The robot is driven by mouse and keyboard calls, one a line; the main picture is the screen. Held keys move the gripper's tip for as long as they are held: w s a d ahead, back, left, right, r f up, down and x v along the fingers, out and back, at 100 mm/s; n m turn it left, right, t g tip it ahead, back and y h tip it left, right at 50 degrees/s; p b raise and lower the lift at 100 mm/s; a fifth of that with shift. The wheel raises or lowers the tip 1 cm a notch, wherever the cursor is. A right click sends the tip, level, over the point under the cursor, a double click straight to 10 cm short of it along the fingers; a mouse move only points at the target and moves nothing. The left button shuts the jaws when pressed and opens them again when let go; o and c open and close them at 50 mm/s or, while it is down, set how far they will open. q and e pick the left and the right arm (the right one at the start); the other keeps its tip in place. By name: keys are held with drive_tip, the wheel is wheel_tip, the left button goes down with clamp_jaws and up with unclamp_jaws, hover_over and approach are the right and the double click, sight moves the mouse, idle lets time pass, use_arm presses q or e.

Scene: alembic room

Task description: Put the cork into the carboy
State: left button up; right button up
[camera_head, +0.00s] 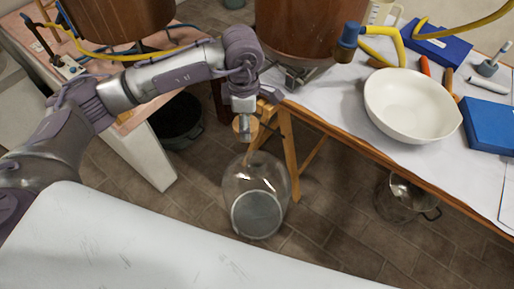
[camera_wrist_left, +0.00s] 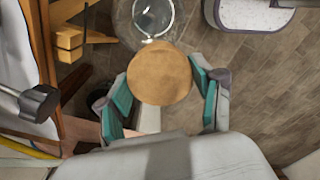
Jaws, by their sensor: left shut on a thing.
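My left gripper (camera_head: 244,104) points down and is shut on the round tan cork (camera_head: 243,128). In the left wrist view the cork (camera_wrist_left: 160,75) sits between the two teal-padded fingers (camera_wrist_left: 161,88). The clear glass carboy (camera_head: 257,185) stands on the floor below the cork. In the head view the cork is just above the carboy's top, apart from it as far as I can tell. My right gripper is in neither view.
A wooden trestle leg (camera_head: 287,155) stands close beside the carboy under the right table (camera_head: 330,105). That table holds a white bowl (camera_head: 410,100) and a copper vessel (camera_head: 300,30). A dark bucket (camera_head: 177,118) and a metal pot (camera_head: 402,200) are on the tiled floor.

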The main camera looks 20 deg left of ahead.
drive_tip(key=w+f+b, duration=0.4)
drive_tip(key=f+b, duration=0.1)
drive_tip(key=b, duration=0.1)
use_arm(q)
drive_tip(key=w+f+n+b, duration=0.2)
drive_tip(key=f+n, duration=0.6)
drive_tip(key=f, duration=0.1)
drive_tip(key=w+d+f+n+b, duration=0.1)
drive_tip(key=w+f+n+b, duration=0.1)
drive_tip(key=f+n, duration=0.6)
drive_tip(key=shift+d+f+n, duration=0.2)
drive_tip(key=shift+f+n, duration=0.1)
drive_tip(key=shift+f, duration=0.05)
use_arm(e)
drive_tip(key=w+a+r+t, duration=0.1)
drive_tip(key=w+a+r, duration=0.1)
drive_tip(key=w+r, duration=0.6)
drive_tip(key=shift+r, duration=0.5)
use_arm(q)
drive_tip(key=shift+f, duration=0.15)
drive_tip(key=shift+w+f, duration=0.1)
drive_tip(key=shift+f, duration=0.05)
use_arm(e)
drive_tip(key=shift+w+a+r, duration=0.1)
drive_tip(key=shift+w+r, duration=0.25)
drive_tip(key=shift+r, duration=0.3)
